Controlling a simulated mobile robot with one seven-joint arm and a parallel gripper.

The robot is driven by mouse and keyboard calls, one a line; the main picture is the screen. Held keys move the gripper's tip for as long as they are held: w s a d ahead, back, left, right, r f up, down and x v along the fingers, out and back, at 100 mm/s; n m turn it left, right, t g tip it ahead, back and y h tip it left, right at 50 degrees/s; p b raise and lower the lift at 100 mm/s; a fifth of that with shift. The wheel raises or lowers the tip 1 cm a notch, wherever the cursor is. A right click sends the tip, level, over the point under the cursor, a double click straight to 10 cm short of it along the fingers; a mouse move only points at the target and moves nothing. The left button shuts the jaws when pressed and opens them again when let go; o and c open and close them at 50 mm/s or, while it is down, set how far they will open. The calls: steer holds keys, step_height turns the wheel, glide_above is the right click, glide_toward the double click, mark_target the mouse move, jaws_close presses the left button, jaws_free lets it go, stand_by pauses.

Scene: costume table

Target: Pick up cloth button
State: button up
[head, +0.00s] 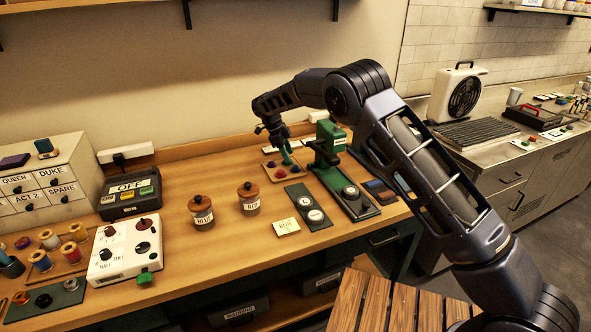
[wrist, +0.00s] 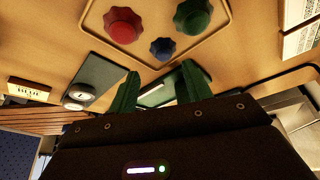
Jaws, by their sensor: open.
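A shallow wooden tray (wrist: 232,22) holds three scalloped round pieces: a red one (wrist: 123,26), a small blue one (wrist: 162,47) and a green one (wrist: 193,17). They look like the cloth buttons; which one is meant, I cannot tell. In the head view the tray (head: 266,176) lies at the back of the table, with the red piece (head: 271,164) showing. My gripper (wrist: 160,88) is open, its green fingers apart with nothing between them. In the head view my gripper (head: 286,156) hangs over the tray's right side and hides part of it.
A green press (head: 328,146) stands close to the right of my gripper. A dark plate with round discs (head: 304,207) and a cream card (head: 286,227) lie in front. Two jars, BLUE (head: 202,213) and RED (head: 249,199), stand to the left. Bare tabletop lies left of the tray.

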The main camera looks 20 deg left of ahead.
mark_target(295, 166)
steer(key=shift+w+x, duration=0.15)
steer(key=shift+x, duration=1.4)
steer(key=shift+w+x, duration=0.15)
steer(key=shift+x, duration=1.4)
steer(key=shift+c, duration=0.3)
steer(key=c, duration=1)
